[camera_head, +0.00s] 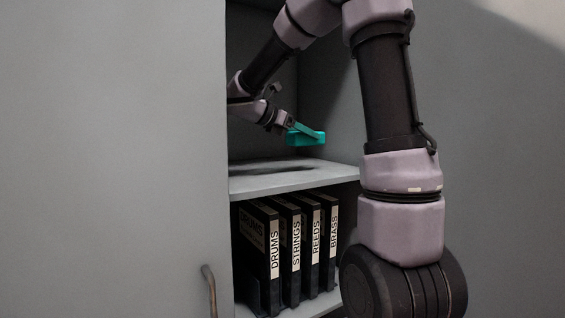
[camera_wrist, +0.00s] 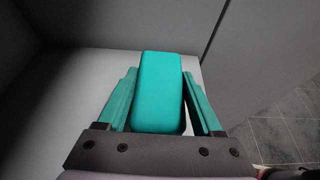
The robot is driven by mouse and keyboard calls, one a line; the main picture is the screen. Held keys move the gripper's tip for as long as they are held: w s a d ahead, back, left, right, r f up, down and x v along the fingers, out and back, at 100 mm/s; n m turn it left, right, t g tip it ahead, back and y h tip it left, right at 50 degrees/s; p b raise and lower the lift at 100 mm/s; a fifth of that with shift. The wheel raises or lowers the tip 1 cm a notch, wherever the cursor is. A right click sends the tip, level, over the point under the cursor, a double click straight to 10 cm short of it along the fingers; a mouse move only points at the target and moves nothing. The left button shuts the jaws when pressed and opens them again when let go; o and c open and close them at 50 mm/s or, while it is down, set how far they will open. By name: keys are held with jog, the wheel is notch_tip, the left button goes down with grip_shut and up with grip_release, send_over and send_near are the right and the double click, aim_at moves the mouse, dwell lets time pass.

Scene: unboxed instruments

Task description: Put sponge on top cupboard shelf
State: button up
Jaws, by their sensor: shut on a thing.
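The sponge is a teal block (camera_head: 306,138), held at the end of my arm in the head view, a little above the cupboard shelf (camera_head: 285,182). In the wrist view the sponge (camera_wrist: 158,92) lies between the two teal fingers of my gripper (camera_wrist: 160,100), which is shut on it. My gripper (camera_head: 291,126) is inside the cupboard, and a dark shadow lies on the shelf below. The sponge is apart from the shelf in the head view. The far inside of the cupboard is partly hidden by my arm.
Several black binders (camera_head: 285,250) labelled drums, strings, reeds and brass stand on the shelf below. A grey cupboard door (camera_head: 115,150) with a handle (camera_head: 210,290) is on the left. The shelf surface under my gripper is clear. Tiled floor (camera_wrist: 285,125) shows at the right in the wrist view.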

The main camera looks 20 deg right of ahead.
aim_at(303, 171)
jog(key=f, duration=0.3)
jog(key=shift+w+a+f, duration=0.1)
jog(key=shift+w+a, duration=0.15)
jog(key=shift+f, duration=2.25)
jog(key=shift+f, duration=0.1)
jog(key=o, duration=1.3)
